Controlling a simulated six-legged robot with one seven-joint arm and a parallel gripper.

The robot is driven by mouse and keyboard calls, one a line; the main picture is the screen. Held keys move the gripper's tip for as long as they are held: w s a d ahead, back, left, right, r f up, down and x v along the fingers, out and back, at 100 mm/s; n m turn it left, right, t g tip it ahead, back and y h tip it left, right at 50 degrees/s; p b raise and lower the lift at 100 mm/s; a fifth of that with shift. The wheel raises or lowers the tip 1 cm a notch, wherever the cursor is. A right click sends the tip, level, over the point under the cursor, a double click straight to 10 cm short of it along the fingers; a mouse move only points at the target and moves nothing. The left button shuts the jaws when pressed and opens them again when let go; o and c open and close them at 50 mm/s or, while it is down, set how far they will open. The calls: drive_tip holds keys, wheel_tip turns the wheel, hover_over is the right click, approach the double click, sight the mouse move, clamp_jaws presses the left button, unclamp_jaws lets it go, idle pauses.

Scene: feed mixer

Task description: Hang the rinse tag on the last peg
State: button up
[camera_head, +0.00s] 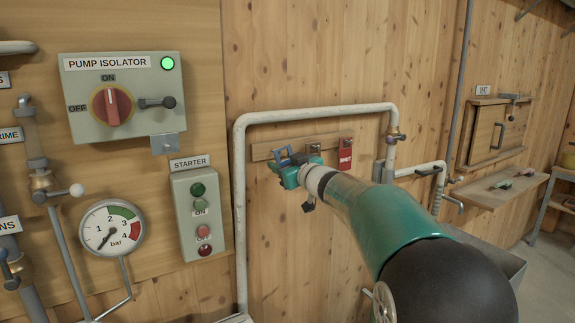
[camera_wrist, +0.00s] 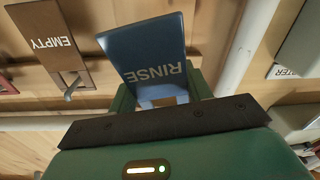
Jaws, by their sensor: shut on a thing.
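The blue rinse tag (camera_wrist: 148,52) is in my gripper (camera_wrist: 165,98), which is shut on its lower part in the wrist view. Its lettering reads upside down there. In the head view the blue tag (camera_head: 284,154) shows small at my gripper (camera_head: 288,170), in front of the left part of a wooden peg rail (camera_head: 262,152). Whether the tag touches a peg cannot be told. A brown EMPTY tag (camera_wrist: 55,38) is at the left in the wrist view, with a metal peg (camera_wrist: 70,88) by it.
A red tag (camera_head: 346,157) is at the rail's right end. A white pipe (camera_head: 240,200) runs up left of the rail and over it; it also shows in the wrist view (camera_wrist: 243,45). The starter box (camera_head: 201,215) stands left of the pipe.

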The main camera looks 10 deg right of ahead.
sight(273, 159)
drive_tip(key=shift+x, duration=1.4)
drive_tip(key=shift+w+f, duration=0.15)
drive_tip(key=shift+f, duration=0.15)
drive_tip(key=shift+w+a, duration=0.1)
drive_tip(key=shift+a, duration=0.05)
drive_tip(key=shift+a, duration=0.2)
drive_tip(key=o, duration=1.3)
drive_tip(key=shift+a+f, duration=0.1)
drive_tip(key=shift+o, duration=0.9)
drive_tip(key=shift+a, duration=0.25)
drive_tip(key=shift+d, duration=0.25)
drive_tip(key=shift+f, duration=0.1)
